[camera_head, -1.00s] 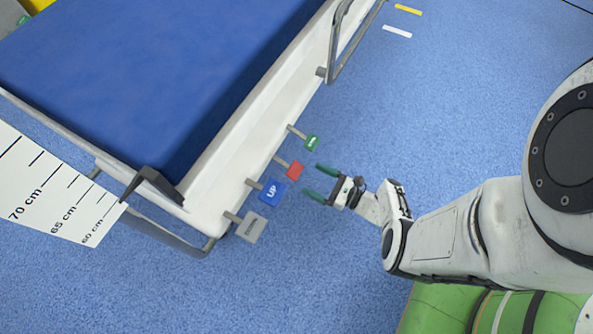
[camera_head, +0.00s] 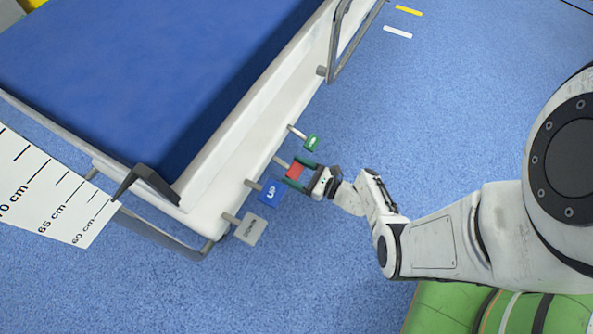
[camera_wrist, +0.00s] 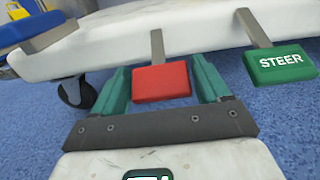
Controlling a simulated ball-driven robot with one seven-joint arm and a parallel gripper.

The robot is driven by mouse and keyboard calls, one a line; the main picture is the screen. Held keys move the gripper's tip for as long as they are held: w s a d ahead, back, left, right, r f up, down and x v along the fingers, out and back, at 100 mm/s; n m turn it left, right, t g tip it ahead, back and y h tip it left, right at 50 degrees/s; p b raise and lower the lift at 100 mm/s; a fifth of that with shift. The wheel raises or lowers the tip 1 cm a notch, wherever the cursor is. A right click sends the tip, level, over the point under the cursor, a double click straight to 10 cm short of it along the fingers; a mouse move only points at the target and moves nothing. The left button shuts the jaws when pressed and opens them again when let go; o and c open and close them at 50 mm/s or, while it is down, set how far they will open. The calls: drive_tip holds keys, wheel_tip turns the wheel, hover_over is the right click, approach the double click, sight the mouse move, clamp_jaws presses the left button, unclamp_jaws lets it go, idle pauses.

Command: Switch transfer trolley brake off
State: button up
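The transfer trolley (camera_head: 262,104) has a white frame and a blue mattress. Several coloured pedals stick out from its side on metal stems. The red pedal (camera_head: 295,170) lies between the fingers of my gripper (camera_head: 297,173). In the wrist view the red pedal (camera_wrist: 161,82) sits between the two green fingers of my gripper (camera_wrist: 161,85), with a gap visible on its right and a narrow one on its left. The gripper is open around it. Any lettering on the red pedal cannot be read.
A green pedal marked STEER (camera_wrist: 281,65) is beside the red one. A blue UP pedal (camera_head: 270,192) and a grey pedal (camera_head: 250,229) are on the other side. A caster wheel (camera_wrist: 76,92) is under the trolley. Blue floor (camera_head: 440,130) is clear to the right.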

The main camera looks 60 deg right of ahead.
sight(285, 164)
drive_tip(key=c, duration=1.1)
drive_tip(key=r+g+p, duration=0.1)
drive_tip(key=p, duration=0.2)
drive_tip(key=shift+s+r+p, duration=0.1)
drive_tip(key=shift+r+p, duration=0.15)
drive_tip(key=shift+p, duration=0.1)
drive_tip(key=shift+c, duration=0.2)
wheel_tip(285, 164, up, 2)
drive_tip(key=g+p, duration=0.3)
drive_tip(key=p, duration=0.4)
drive_tip(key=shift+p, duration=0.4)
drive_tip(key=shift+s+g+p, duration=0.1)
drive_tip(key=shift+g+p, duration=0.3)
drive_tip(key=shift+p, duration=0.15)
drive_tip(key=o, duration=1.4)
drive_tip(key=shift+o, duration=0.2)
